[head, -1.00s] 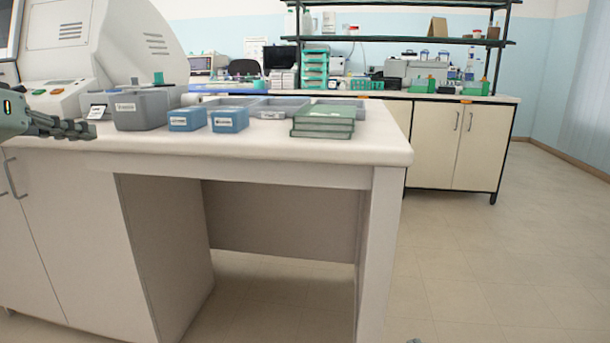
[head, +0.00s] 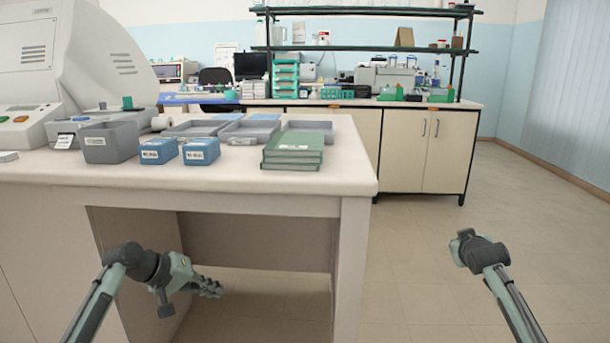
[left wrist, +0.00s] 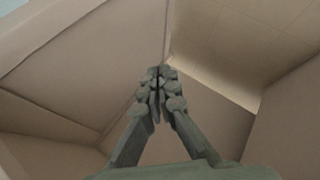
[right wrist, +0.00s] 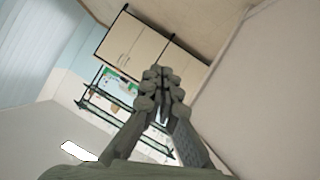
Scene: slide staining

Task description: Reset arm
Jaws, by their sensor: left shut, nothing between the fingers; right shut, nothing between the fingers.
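My left gripper (head: 208,286) is low in front of the bench's knee space in the head view, below the table top. Its fingers are closed together and empty in the left wrist view (left wrist: 160,76). My right arm stands at the lower right of the head view over open floor; its fingers are hidden there. In the right wrist view the right gripper (right wrist: 160,76) is shut with nothing in it.
The white bench (head: 240,182) holds a grey container (head: 108,142), blue boxes (head: 158,151), grey trays (head: 250,129) and green stacked boxes (head: 292,150). A large machine (head: 70,50) stands at left. A cabinet bench (head: 430,150) is behind. Floor at right is clear.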

